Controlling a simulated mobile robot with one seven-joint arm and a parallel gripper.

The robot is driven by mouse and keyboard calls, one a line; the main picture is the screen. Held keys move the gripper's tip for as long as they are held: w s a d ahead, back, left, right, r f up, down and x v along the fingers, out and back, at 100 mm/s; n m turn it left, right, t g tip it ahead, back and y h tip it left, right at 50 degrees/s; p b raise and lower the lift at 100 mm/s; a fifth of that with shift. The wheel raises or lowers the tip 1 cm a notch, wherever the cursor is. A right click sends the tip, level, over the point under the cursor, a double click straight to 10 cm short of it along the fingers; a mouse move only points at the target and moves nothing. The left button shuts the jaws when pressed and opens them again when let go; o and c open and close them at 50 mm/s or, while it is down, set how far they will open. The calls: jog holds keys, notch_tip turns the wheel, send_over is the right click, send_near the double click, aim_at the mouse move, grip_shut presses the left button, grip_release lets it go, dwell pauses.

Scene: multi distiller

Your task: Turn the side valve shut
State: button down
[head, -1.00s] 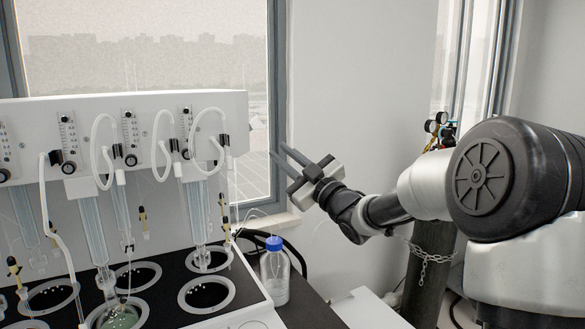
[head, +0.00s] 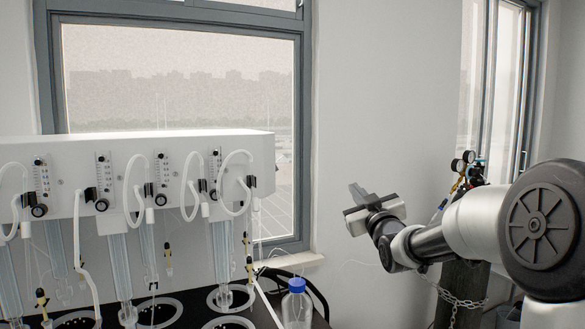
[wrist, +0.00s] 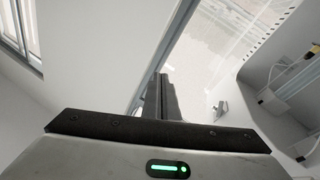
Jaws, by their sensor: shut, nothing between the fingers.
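The white distiller unit (head: 150,160) stands at the left in the head view. My gripper (head: 357,190) is to the right of that end, in the air and apart from the valve, in front of the bare wall. In the wrist view my gripper's two fingers (wrist: 160,92) are together and empty. There, a small pale fitting (wrist: 219,110) shows on the unit's white side to the right of the fingers. I cannot tell whether it is the same valve.
A blue-capped bottle (head: 297,305) stands below the unit's right end. Glass tubes and white hoses hang along the unit's front. A gas cylinder with gauges (head: 465,165) and a chain is behind my arm. Air between gripper and unit is clear.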

jog(key=w+d+f+m+g+h+p, duration=0.25)
jog(key=d+m+g, duration=0.25)
jog(key=m, duration=0.4)
jog(key=s+a+r+m+g+y+p, duration=0.1)
jog(key=s+a+r+y+p, duration=0.1)
jog(key=a+r+y, duration=1)
jog(key=w+a+f+h+p, duration=0.1)
jog(key=w+a, duration=0.2)
jog(key=a, duration=0.2)
jog(key=w+a+f+h+p, duration=0.1)
jog(key=w+a+p, duration=0.1)
jog(key=a, duration=0.4)
jog(key=shift+w+f, duration=0.4)
jog(key=shift+w, duration=0.35)
jog(key=shift+a, duration=0.1)
jog(key=shift+f, duration=0.1)
